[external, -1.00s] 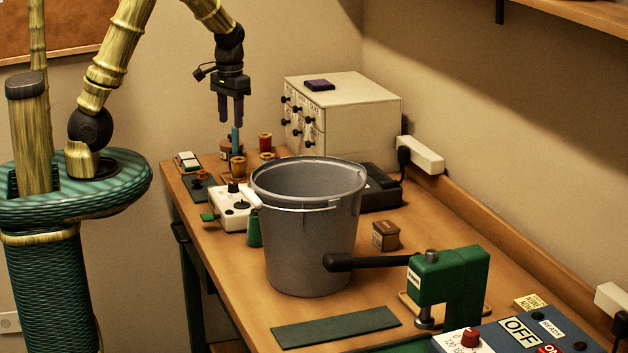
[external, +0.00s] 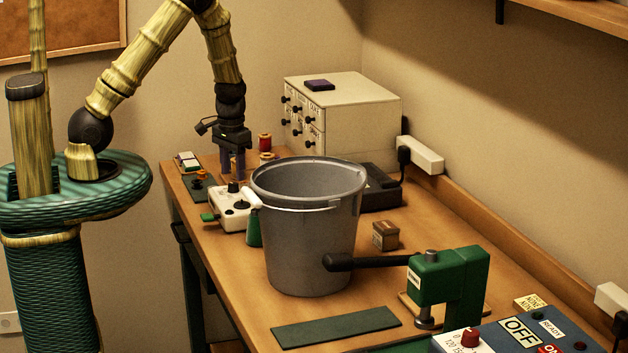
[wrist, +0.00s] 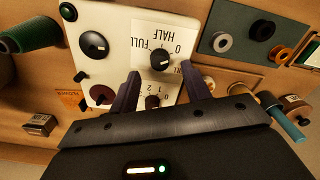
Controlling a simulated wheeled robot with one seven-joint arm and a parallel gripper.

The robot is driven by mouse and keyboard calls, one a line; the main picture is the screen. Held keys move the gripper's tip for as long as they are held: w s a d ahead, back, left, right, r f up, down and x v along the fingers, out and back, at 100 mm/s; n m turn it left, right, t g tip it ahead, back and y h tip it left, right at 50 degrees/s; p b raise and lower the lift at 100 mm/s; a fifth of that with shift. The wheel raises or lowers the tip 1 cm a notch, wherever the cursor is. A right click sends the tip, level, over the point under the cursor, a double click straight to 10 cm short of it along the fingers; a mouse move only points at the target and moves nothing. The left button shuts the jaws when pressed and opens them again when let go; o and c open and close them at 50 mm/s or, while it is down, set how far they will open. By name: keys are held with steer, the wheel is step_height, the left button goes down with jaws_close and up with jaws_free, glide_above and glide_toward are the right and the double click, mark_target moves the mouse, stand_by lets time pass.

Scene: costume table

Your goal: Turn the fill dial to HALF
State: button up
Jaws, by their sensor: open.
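The white control box (external: 228,218) stands on the table left of the grey bucket. In the wrist view its white face (wrist: 112,18) carries a black fill dial (wrist: 161,61) with the words FULL and HALF and a 0 around it. The dial's white mark seems to point toward the 0, but it is small. My gripper (wrist: 162,71) is open, with its fingers on either side of the dial in this view. I cannot tell whether they touch it. In the external view my gripper (external: 233,176) points down just behind the box.
A larger black knob (wrist: 94,45) and another small dial (wrist: 152,101) are on the same box. The tall grey bucket (external: 308,240) stands close to its right. A green spool (wrist: 30,35) lies beside the box. Several thread spools stand near my gripper.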

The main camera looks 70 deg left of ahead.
mark_target(234, 184)
steer(key=shift+f, duration=1.75)
steer(key=shift+c, duration=0.5)
steer(key=c, duration=0.9)
steer(key=shift+n, duration=0.3)
steer(key=n+p, duration=0.1)
steer(key=n, duration=0.4)
steer(key=n+p, duration=0.1)
steer(key=n, duration=0.5)
